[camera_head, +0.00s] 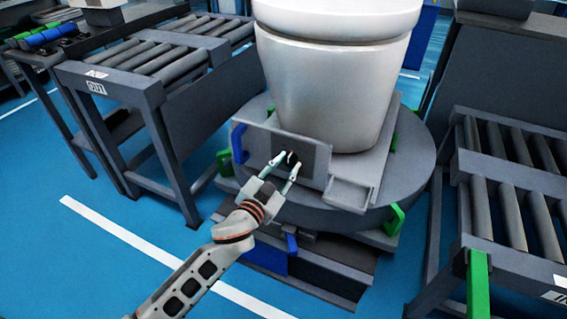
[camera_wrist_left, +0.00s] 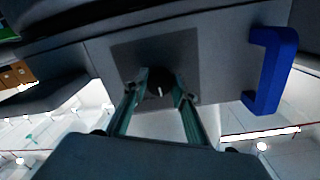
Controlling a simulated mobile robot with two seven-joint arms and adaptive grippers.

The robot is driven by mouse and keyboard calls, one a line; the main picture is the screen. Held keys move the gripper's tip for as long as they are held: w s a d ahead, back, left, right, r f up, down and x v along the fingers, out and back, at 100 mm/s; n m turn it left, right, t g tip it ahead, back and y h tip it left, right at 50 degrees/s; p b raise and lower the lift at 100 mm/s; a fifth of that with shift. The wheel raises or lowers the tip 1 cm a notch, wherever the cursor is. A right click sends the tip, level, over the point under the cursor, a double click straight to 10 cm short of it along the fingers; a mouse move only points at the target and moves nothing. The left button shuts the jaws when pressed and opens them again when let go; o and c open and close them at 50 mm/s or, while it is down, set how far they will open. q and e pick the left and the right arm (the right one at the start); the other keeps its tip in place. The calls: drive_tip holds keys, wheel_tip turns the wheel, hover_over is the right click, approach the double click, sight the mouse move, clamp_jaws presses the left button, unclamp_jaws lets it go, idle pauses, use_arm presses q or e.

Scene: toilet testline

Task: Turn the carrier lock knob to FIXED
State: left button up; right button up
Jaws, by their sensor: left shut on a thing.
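The carrier lock knob (camera_wrist_left: 158,86) is small, round and black, with a light pointer mark, on a dark square plate (camera_wrist_left: 188,47) on the carrier's grey panel. In the head view the knob (camera_head: 292,160) is partly hidden by my fingers, and the plate (camera_head: 316,157) is on the front of the turntable carrier. My left gripper (camera_head: 289,162) reaches up to the plate from below left. Its fingers (camera_wrist_left: 160,92) are shut on the knob, one on each side. I cannot read any FIXED label. My right gripper does not show.
A white toilet (camera_head: 330,90) stands on the carrier. A blue handle (camera_head: 239,143) sits left of the plate, with green handles (camera_head: 394,220) around the turntable. Roller conveyors stand at left (camera_head: 150,62) and right (camera_head: 511,205). Blue floor is open at lower left.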

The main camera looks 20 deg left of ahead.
use_arm(q)
drive_tip(key=m+p, duration=0.1)
drive_tip(key=m, duration=0.3)
drive_tip(key=shift+r+p, duration=0.3)
drive_tip(key=shift+p, duration=0.05)
drive_tip(key=shift+a+m, duration=0.1)
drive_tip(key=shift+m, duration=0.8)
drive_tip(key=shift+f+m+p, duration=0.1)
drive_tip(key=shift+m+p, duration=0.3)
drive_tip(key=shift+m, duration=0.5)
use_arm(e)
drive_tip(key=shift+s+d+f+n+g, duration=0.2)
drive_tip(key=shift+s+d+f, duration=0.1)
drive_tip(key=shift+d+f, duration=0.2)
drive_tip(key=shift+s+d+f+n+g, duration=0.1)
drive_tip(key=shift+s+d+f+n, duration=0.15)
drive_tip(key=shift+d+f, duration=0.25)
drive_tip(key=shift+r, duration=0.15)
use_arm(q)
drive_tip(key=shift+m, duration=0.3)
drive_tip(key=o, duration=1.1)
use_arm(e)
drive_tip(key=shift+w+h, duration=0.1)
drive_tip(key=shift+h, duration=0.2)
use_arm(q)
drive_tip(key=shift+f, duration=0.1)
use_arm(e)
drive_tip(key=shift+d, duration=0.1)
